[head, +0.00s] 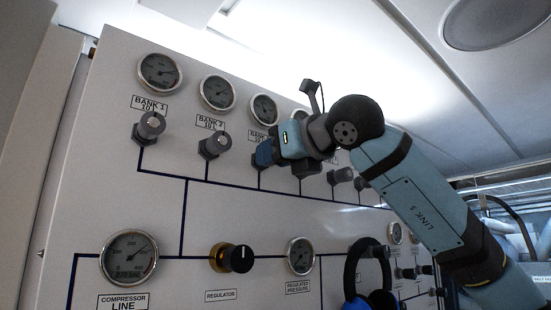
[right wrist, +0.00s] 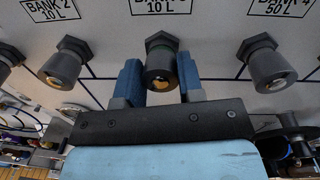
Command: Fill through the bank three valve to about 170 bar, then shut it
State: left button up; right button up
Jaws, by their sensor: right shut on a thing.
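The panel (head: 235,190) carries a row of bank valves with gauges above. The bank three valve (right wrist: 162,55) is a dark knob with a brass-coloured centre, in the middle of the right wrist view under a label that is partly cut off. My right gripper (right wrist: 160,78) is shut on it, with one blue finger on each side. In the head view my right gripper (head: 264,154) covers this valve. The bank three gauge (head: 264,108) shows above it, but its needle is too small to read. My left gripper is not in view.
The bank one valve (head: 149,128) and bank two valve (head: 213,144) stand to the left. The bank four valve (right wrist: 264,65) is close on the right. Below are a compressor line gauge (head: 129,256), a regulator knob (head: 232,258) and a black loop (head: 353,270).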

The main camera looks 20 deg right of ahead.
jog(key=o, duration=0.9)
jog(key=b+v, duration=0.4)
jog(key=v, duration=1)
jog(key=shift+a+r, duration=0.1)
